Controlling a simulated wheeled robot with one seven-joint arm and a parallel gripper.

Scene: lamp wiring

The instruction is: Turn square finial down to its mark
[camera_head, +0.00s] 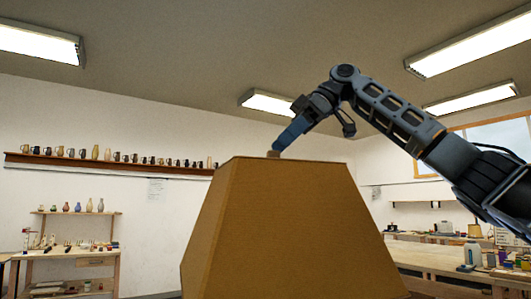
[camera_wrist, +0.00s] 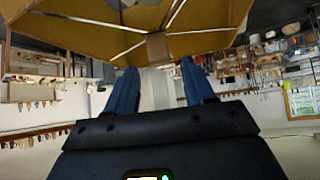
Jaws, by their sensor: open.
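The square finial (camera_head: 273,154) is a small brown block at the top of the large tan lampshade (camera_head: 290,230). In the wrist view the finial (camera_wrist: 157,47) sits where pale spokes of the shade meet. My gripper (camera_head: 277,148) comes down from the upper right, its blue fingertips at or just above the finial. In the wrist view my gripper (camera_wrist: 159,66) is open, one finger to each side of the finial's line, with a gap on both sides. I cannot tell whether the tips reach down beside it. No mark on the finial can be made out.
A wall shelf with jugs (camera_head: 110,160), a small shelf unit (camera_head: 75,250) and a workbench (camera_head: 440,258) stand far behind. The air around the shade's top is free.

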